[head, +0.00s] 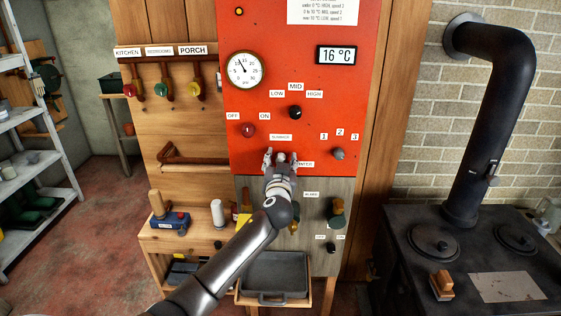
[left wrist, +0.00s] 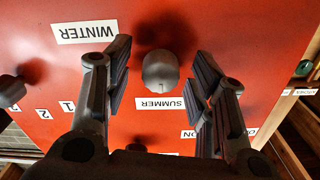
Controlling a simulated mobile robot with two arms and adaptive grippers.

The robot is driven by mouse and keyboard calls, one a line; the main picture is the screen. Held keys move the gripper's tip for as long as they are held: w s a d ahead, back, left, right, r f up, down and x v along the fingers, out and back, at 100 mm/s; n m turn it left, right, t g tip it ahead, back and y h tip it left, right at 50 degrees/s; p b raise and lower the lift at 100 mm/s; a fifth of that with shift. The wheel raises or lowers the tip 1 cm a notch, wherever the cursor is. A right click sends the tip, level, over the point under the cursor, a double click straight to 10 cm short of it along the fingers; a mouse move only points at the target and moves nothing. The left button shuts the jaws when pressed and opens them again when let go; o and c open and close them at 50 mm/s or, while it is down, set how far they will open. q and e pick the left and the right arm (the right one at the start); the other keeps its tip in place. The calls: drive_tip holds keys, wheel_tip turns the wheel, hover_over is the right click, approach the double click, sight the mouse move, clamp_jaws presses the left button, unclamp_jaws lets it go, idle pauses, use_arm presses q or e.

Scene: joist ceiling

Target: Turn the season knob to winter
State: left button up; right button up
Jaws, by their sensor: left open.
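The season knob (left wrist: 160,72) is a dark grey round knob on the red panel (left wrist: 215,30), seen upside down in the left wrist view. A small light mark on it faces the SUMMER label (left wrist: 160,103). The WINTER label (left wrist: 87,32) is on the other side, up and to the left in that view. My left gripper (left wrist: 160,75) is open, with one finger on each side of the knob and a gap to both. In the head view my left gripper (head: 280,158) hides the knob and partly covers the WINTER label (head: 304,164). My right gripper is not in view.
A brown pipe handle (head: 195,160) juts out at the left. A black stove (head: 470,260) stands at the right.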

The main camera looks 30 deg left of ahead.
use_arm(q)
drive_tip(key=c, duration=1)
drive_tip(key=shift+m, duration=0.4)
drive_tip(key=shift+d+f+m+p, duration=0.1)
drive_tip(key=shift+m+p, duration=2)
drive_tip(key=shift+m, duration=3.15)
drive_tip(key=shift+f+m+p, duration=0.1)
drive_tip(key=shift+m+p, duration=1.95)
drive_tip(key=shift+m, duration=3.2)
